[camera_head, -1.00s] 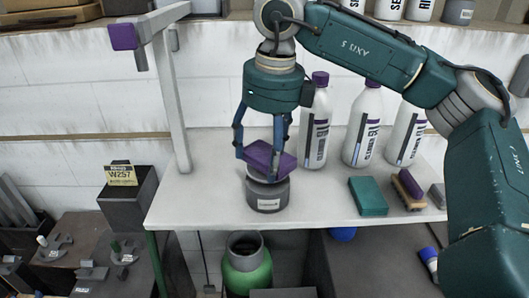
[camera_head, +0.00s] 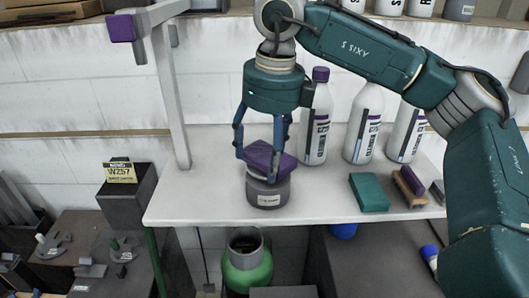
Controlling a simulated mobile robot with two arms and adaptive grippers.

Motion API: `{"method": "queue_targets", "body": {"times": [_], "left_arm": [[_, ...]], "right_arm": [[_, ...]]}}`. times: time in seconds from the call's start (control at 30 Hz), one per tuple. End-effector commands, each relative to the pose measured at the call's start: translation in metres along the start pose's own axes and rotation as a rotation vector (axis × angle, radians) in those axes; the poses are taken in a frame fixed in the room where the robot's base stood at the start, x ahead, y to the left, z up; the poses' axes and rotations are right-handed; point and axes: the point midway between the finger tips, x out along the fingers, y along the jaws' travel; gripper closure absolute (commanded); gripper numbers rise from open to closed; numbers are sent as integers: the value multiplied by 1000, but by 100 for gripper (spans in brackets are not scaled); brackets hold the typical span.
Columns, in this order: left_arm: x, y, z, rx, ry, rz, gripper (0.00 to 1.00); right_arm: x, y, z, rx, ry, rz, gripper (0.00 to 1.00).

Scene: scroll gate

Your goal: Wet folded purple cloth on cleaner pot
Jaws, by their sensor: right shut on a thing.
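The folded purple cloth (camera_head: 268,158) is between the fingers of my right gripper (camera_head: 262,157), which is shut on it. The cloth is tilted and rests on or just over the top of the grey cleaner pot (camera_head: 268,193); I cannot tell whether they touch. The pot stands upright on the white table (camera_head: 215,205), and the cloth hides most of its top. My left gripper is not in view.
Several white cleaner bottles (camera_head: 318,120) stand behind and right of the pot. A green block (camera_head: 368,192) and a brush (camera_head: 409,188) lie to the right. A grey post (camera_head: 172,100) rises at the table's left. The table's left part is clear.

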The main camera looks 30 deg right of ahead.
Motion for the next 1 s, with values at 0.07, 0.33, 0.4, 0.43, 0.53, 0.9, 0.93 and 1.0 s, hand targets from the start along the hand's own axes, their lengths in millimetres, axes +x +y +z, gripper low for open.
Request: {"method": "queue_targets", "body": {"times": [0.07,0.33,0.4,0.43,0.53,0.9,0.93,1.0], "left_arm": [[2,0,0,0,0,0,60],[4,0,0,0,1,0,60],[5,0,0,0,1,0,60],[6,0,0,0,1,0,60],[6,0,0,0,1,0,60],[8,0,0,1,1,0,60],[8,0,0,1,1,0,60],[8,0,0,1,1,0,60]], "right_arm": [[2,0,0,0,1,0,52],[5,0,-1,0,1,0,52],[6,0,-1,0,1,0,52],[7,0,-1,0,1,0,52],[8,0,-1,0,2,0,52],[9,0,-2,0,2,0,52],[9,0,-2,0,2,0,52],[9,0,-2,0,2,0,52]]}}
